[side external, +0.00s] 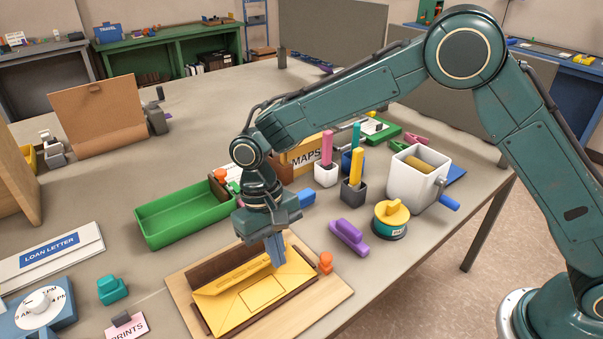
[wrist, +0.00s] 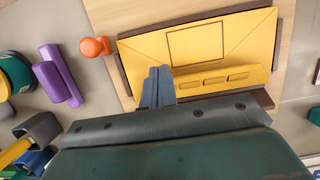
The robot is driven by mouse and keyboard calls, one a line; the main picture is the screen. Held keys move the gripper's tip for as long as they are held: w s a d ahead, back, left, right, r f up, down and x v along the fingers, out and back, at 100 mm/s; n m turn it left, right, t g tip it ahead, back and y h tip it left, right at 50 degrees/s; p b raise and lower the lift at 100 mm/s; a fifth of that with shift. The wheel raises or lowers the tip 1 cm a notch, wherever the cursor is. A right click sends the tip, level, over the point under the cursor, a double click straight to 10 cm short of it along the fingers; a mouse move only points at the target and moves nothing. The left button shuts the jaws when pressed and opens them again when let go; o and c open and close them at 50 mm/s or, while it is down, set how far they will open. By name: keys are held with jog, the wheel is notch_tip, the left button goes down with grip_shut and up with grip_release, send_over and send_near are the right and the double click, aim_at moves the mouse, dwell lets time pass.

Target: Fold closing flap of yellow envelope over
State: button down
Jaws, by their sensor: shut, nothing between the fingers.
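The yellow envelope (side external: 262,296) lies on a wooden board between dark brown rails; it also shows in the wrist view (wrist: 197,42). A rectangular outline marks its middle. Its closing flap (side external: 238,276), a yellow strip with slot-like marks, runs along the far long edge in the side view; in the wrist view the flap (wrist: 232,77) is along the near edge. I cannot tell the flap's exact angle. My gripper (side external: 277,262) is shut and empty, pointing down at the flap's right end in the side view. In the wrist view its fingertips (wrist: 159,72) overlap the flap's left end; contact is unclear.
The wooden board (side external: 327,292) lies near the table's front edge. An orange knob (side external: 326,262) stands on its right side. A green tray (side external: 183,216) is behind, and a purple-handled item (side external: 349,237) and a yellow-topped tin (side external: 391,220) are to the right.

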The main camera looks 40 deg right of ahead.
jog(key=shift+s+f, duration=0.6)
jog(key=shift+f, duration=0.25)
jog(key=shift+f, duration=0.15)
notch_tip(320, 180, up, 8)
dwell(1.0)
jog(key=v, duration=0.7)
jog(key=shift+r, duration=0.2)
dwell(0.5)
jog(key=shift+r, duration=0.1)
